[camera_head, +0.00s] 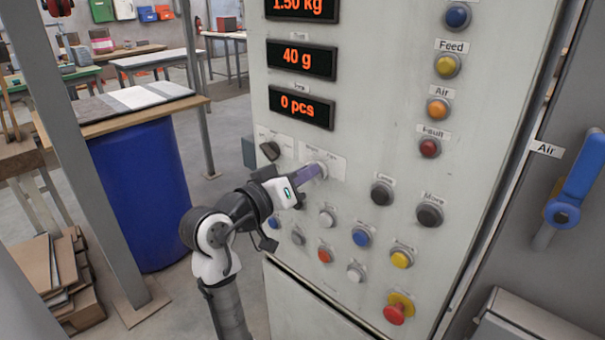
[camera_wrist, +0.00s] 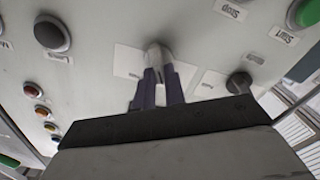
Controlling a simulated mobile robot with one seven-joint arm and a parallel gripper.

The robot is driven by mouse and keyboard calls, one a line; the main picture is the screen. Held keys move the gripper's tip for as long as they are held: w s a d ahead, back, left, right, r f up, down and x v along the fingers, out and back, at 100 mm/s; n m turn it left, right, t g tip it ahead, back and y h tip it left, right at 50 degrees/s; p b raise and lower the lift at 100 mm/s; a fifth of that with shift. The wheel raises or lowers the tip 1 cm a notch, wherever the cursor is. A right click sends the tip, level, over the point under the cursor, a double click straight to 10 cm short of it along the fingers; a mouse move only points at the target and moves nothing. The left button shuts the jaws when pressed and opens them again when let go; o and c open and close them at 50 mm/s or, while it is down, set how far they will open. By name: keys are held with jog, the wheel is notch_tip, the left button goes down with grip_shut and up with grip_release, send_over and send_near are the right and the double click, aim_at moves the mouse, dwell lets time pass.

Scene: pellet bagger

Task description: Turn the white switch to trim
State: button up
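The white switch (camera_head: 319,167) is on the grey panel, on a pale label plate below the "0 pcs" display; the lettering on the plate is too small to read. My gripper (camera_head: 312,172) reaches it from the lower left with its purple fingers. In the wrist view, the fingers of my gripper (camera_wrist: 159,76) lie on both sides of the white switch (camera_wrist: 158,52), close against it, and appear shut on it. Part of its handle is hidden between the fingers, so its exact pointing direction is unclear.
A black switch (camera_head: 270,151) sits just left of the white one; it also shows in the wrist view (camera_wrist: 239,83). Several push buttons lie below and right, with a red mushroom button (camera_head: 398,309) low down. A blue lever (camera_head: 577,185) is at the far right.

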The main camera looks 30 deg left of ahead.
grip_shut()
jog(key=shift+m+b, duration=0.3)
jog(key=shift+b, duration=0.15)
jog(key=shift+d+m+b, duration=0.15)
jog(key=shift+m+b, duration=1.65)
jog(key=shift+m, duration=0.1)
jog(key=shift+d+m+b, duration=0.15)
jog(key=shift+m+b, duration=1.7)
jog(key=shift+m, duration=0.05)
jog(key=shift+d+m+b, duration=0.15)
jog(key=shift+m+b, duration=1.65)
jog(key=shift+m, duration=0.1)
jog(key=o, duration=0.5)
grip_release()
